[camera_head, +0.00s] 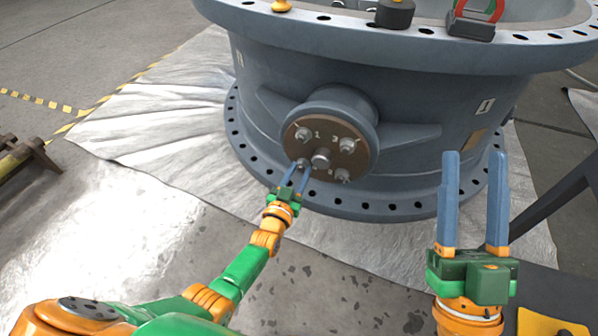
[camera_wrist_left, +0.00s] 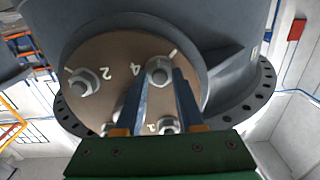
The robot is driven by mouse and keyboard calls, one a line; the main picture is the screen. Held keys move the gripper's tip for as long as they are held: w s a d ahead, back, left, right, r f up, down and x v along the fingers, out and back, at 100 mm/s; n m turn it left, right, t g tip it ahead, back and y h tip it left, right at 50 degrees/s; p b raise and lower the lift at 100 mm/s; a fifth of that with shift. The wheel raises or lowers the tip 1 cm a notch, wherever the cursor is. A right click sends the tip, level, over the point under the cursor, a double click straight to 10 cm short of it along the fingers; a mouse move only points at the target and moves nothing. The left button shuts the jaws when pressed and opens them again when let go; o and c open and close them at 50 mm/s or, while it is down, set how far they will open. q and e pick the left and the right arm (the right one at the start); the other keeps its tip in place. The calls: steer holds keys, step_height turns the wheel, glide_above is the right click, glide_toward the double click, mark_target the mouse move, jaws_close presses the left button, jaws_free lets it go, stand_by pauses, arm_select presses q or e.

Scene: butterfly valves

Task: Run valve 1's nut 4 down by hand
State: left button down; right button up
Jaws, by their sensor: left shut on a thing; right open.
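Valve 1 (camera_head: 400,115) is a large blue-grey flanged body with a brown round plate (camera_head: 318,175) on its side boss. The plate carries numbered nuts around a central stub (camera_head: 321,158). Nut 4 (camera_head: 303,161) is at the lower left of the plate; it also shows in the left wrist view (camera_wrist_left: 159,70). My left gripper (camera_head: 299,168) is shut on it, one blue finger on each side. Nut 1 (camera_head: 303,134), nut 3 (camera_head: 347,145) and nut 2 (camera_head: 342,175) sit on the plate. My right gripper (camera_head: 474,155) is open and empty, in front of the valve at the right.
A silver sheet (camera_head: 160,130) lies under the valve. A dark sloping beam (camera_head: 555,195) stands right of my right gripper.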

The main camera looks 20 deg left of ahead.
mark_target(301, 167)
stand_by(0.3)
arm_select(q)
steer(key=c, duration=0.5)
jaws_free()
steer(key=shift+s, duration=0.1)
steer(key=s+p, duration=0.2)
steer(key=s, duration=0.1)
steer(key=shift+r, duration=0.1)
arm_select(e)
steer(key=w+f+m+g+h, duration=0.1)
steer(key=w+f+g+h, duration=0.15)
steer(key=f, duration=0.25)
steer(key=w+f+g+h, duration=0.1)
steer(key=w+f+g, duration=0.2)
steer(key=f+g, duration=0.15)
arm_select(q)
steer(key=s+p, duration=0.1)
steer(key=s, duration=0.3)
steer(key=shift+a+p, duration=0.1)
steer(key=shift+p, duration=0.2)
arm_select(e)
steer(key=s+d+f+g+h, duration=0.1)
steer(key=s+f+g, duration=0.1)
steer(key=f, duration=0.4)
steer(key=s+d+f+g+h, duration=0.1)
steer(key=f+g, duration=0.3)
steer(key=f, duration=0.3)
steer(key=shift+s+d+m+g, duration=0.3)
steer(key=shift+s+d+m, duration=0.05)
steer(key=shift+m, duration=0.05)
